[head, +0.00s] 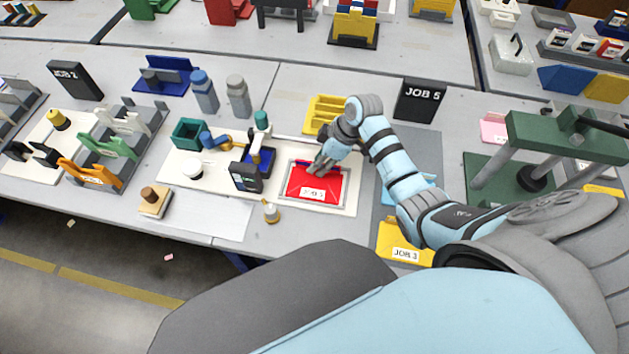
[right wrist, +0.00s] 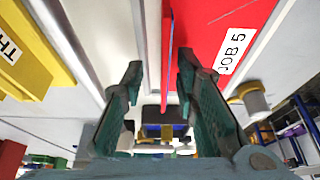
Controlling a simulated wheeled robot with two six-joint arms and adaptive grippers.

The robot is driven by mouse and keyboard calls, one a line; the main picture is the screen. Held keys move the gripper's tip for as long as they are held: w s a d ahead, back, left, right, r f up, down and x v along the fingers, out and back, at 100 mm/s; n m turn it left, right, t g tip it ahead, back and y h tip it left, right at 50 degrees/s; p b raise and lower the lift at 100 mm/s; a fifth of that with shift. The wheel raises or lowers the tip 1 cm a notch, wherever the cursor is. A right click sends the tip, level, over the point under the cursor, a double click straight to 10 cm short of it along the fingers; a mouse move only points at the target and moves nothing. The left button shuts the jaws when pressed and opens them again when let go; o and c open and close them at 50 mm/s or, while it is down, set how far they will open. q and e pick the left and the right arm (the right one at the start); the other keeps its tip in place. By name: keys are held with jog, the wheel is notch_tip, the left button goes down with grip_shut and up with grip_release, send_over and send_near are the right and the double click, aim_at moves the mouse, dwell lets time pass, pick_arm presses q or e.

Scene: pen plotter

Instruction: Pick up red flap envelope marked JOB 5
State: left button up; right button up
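The red envelope (head: 330,192) lies in a grey-rimmed tray in the head view, with a white label on its front part. In the right wrist view the red envelope (right wrist: 208,28) has a label reading JOB 5, and its thin red flap (right wrist: 168,45) stands up edge-on. My right gripper (head: 320,170) is over the back edge of the envelope. In the right wrist view the fingers of my right gripper (right wrist: 159,78) are apart, with the flap between them, nearer the right-hand finger. My left gripper is not in view.
A black JOB 5 sign (head: 420,99) stands behind. A yellow JOB 3 envelope (head: 405,245) lies right of the tray. A small blue-and-black device (head: 260,160) and a small brass-and-white bottle (head: 271,212) stand close to the tray. A green press-like frame (head: 560,135) stands at right.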

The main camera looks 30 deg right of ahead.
jog(key=shift+a+f, duration=0.1)
jog(key=shift+f, duration=0.15)
jog(key=shift+s+r, duration=0.2)
jog(key=shift+s, duration=0.05)
jog(key=shift+c, duration=0.6)
grip_shut()
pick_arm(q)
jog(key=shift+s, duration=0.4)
pick_arm(e)
jog(key=shift+r, duration=0.1)
